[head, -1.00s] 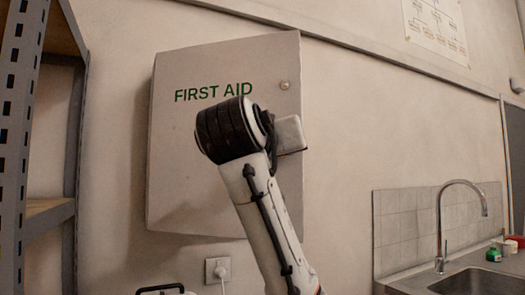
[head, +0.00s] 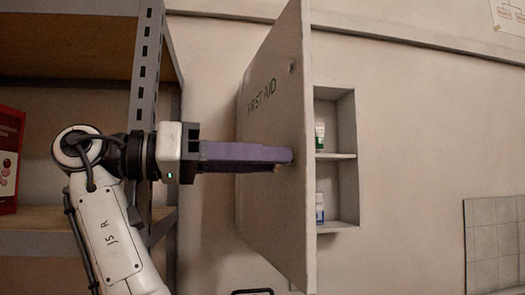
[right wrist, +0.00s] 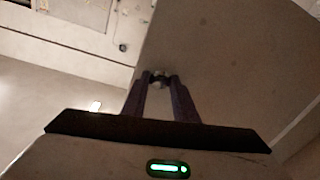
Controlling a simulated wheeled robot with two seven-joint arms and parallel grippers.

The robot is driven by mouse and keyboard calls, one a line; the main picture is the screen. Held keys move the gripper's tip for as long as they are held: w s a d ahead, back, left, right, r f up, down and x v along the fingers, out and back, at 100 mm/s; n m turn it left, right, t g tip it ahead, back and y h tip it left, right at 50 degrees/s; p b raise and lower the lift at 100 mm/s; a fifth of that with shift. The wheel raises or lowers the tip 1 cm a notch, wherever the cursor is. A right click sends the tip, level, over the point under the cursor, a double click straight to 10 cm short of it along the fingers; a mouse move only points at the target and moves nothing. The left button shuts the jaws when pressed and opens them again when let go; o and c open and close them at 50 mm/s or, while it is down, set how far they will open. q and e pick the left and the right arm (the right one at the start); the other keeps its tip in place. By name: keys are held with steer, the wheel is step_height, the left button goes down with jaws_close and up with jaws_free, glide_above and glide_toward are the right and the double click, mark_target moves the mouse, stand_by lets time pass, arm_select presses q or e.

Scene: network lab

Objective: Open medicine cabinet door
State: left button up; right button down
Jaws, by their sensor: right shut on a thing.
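The medicine cabinet's door (head: 277,110), pale with "FIRST AID" on its front, stands swung wide open, seen steeply from the side. Behind it the cabinet's interior (head: 345,120) shows, with small bottles on two levels. My right gripper (head: 284,157), with purple fingers, reaches in from the left against the door's front. In the right wrist view, my right gripper (right wrist: 159,84) is shut on a small round knob (right wrist: 158,82) on the door front (right wrist: 225,60). The knob is mostly hidden by the fingers in the head view. My left gripper is not in view.
A grey metal shelving unit (head: 148,75) stands at the left, close to my right arm, with a red box (head: 8,160) on it. A tiled splashback (head: 494,240) is at the lower right.

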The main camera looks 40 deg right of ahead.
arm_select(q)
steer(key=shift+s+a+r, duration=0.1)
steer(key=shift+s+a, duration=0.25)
arm_select(e)
steer(key=shift+w+a+g, duration=0.3)
steer(key=shift+a, duration=0.1)
steer(key=c, duration=1.4)
jaws_free()
